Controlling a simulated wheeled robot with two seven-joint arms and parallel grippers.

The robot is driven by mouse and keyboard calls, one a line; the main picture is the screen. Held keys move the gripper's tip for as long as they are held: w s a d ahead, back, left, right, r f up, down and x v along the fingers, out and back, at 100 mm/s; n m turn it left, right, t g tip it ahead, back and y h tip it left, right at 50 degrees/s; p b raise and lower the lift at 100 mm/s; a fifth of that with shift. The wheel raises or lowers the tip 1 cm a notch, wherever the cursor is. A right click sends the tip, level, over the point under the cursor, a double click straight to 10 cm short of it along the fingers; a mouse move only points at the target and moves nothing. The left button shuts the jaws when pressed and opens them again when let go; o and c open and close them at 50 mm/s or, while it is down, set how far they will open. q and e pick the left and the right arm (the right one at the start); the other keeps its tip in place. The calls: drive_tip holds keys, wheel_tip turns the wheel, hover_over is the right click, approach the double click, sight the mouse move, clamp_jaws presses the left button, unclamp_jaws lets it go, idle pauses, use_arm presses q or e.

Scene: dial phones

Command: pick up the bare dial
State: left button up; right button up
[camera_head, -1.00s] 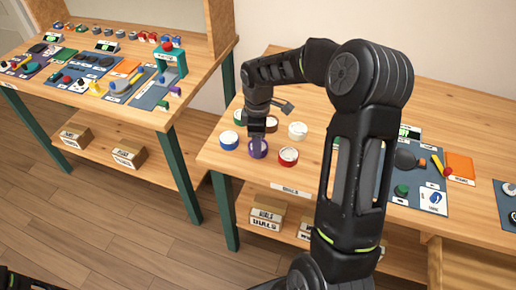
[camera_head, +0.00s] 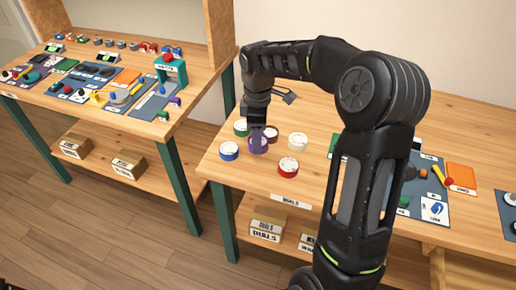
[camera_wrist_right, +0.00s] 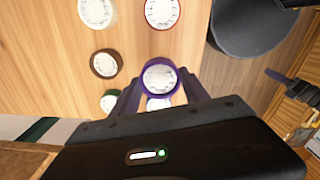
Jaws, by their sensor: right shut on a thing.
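My right gripper (camera_head: 258,137) is shut on a purple-rimmed dial (camera_head: 258,144) with a white face and holds it a little above the table. In the right wrist view the purple dial (camera_wrist_right: 160,77) sits between the two fingers, face to the camera. Around it on the table are a blue dial (camera_head: 229,151), a red dial (camera_head: 288,167), a green dial (camera_head: 240,128), a dark brown dial (camera_head: 271,134) and a white dial (camera_head: 298,141). Part of another white dial face shows below the purple rim in the wrist view.
The wooden table (camera_head: 225,170) has a "DIALS" label (camera_head: 290,200) on its front edge. My right arm hides its middle. A mat with coloured parts (camera_head: 432,207) lies to the right. Boxes (camera_head: 266,225) stand on the shelf below. A second full table stands at left.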

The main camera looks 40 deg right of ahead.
wheel_tip(320, 180, up, 3)
drive_tip(key=shift+r, duration=0.2)
idle(0.5)
drive_tip(key=w+a+f+m, duration=0.2)
drive_tip(key=a+m, duration=0.3)
drive_tip(key=a, duration=0.3)
drive_tip(key=w+a+f+m, duration=0.1)
drive_tip(key=a+f+m, duration=0.3)
drive_tip(key=a, duration=0.5)
drive_tip(key=shift+w+m, duration=0.4)
drive_tip(key=shift+m, duration=0.1)
drive_tip(key=shift+a, duration=0.1)
